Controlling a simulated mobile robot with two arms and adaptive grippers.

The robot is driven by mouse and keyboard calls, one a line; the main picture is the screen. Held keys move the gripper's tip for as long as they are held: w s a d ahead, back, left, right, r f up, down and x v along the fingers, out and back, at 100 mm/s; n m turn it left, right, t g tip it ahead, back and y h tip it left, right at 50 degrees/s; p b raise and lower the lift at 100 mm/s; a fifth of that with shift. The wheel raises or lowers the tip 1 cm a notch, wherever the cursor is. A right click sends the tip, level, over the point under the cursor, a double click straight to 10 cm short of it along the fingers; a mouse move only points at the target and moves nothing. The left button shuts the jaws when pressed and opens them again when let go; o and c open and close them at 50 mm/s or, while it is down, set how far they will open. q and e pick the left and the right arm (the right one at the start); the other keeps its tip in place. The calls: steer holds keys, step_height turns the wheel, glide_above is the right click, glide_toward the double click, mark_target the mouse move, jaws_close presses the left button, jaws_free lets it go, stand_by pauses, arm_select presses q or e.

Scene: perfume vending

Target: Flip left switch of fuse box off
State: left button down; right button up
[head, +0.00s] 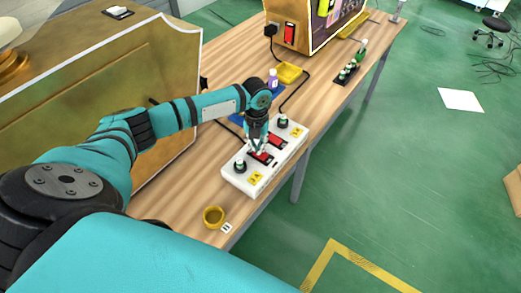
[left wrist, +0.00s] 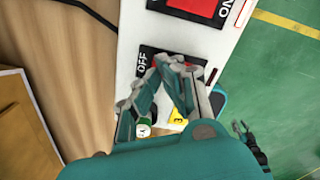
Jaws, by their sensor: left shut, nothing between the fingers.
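The white fuse box (head: 238,181) lies on the wooden table near its right edge, with two red switches on top. The left switch (head: 265,158) is partly covered by my left gripper (head: 259,150), which points down onto it. My left gripper is shut and empty. In the left wrist view its fingers (left wrist: 178,72) are over the black switch plate (left wrist: 146,58), beside its OFF label. They hide most of the left switch, so its position and any contact cannot be told. The right switch (head: 277,141) is clear; it also shows in the left wrist view (left wrist: 198,6).
Black-and-green knobs (head: 240,167) and yellow labels (head: 256,178) are at the box's ends. A yellow cup (head: 213,216) stands in front of the box. A purple bottle (head: 272,79), a yellow tray (head: 289,73) and a vending machine (head: 290,36) stand behind. Black cables run across the table.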

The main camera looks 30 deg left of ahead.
arm_select(q)
steer(key=shift+r+p, duration=2.5)
steer(key=shift+r, duration=0.4)
steer(key=shift+f, duration=0.1)
